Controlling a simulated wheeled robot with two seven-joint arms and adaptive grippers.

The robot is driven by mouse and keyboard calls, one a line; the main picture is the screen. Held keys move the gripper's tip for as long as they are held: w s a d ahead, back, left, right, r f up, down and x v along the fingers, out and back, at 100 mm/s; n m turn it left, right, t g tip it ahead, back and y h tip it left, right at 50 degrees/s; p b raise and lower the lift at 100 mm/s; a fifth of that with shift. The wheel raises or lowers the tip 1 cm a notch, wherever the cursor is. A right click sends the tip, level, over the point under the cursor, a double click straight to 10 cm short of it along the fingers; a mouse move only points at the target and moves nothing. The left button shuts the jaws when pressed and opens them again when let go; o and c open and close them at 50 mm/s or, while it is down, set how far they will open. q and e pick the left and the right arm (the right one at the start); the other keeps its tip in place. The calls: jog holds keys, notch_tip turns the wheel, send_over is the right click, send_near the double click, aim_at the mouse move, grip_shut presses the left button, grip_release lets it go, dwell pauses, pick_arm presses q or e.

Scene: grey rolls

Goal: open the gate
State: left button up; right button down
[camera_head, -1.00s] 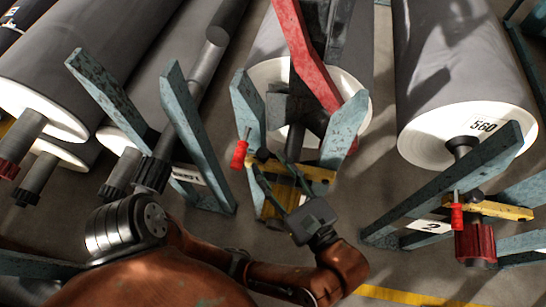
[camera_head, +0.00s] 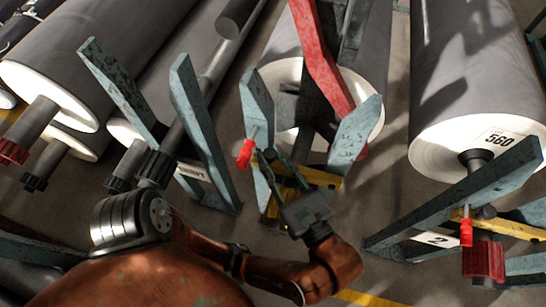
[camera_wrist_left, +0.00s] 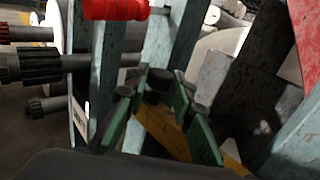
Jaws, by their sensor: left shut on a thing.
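The gate is a yellow bar (camera_head: 322,177) between two worn teal posts (camera_head: 257,105) in front of the middle roll. A red handle (camera_head: 246,151) stands at its left end, and also shows at the top of the left wrist view (camera_wrist_left: 115,9). A dark round knob (camera_wrist_left: 158,84) sits on the bar beside the handle. My left gripper (camera_head: 278,166) reaches the bar's left end from below. In the left wrist view its green fingers (camera_wrist_left: 158,104) are on either side of the knob and shut on it. The fingers partly hide the bar. My right gripper is not in view.
A red beam (camera_head: 320,55) slants down over the middle roll. Large grey rolls (camera_head: 470,70) lie left and right with shafts sticking out. Another teal stand with a yellow bar (camera_head: 500,227) is at the right. Grey floor lies open at the bottom right.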

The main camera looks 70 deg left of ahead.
pick_arm(q)
grip_shut()
jog(key=shift+r, duration=0.1)
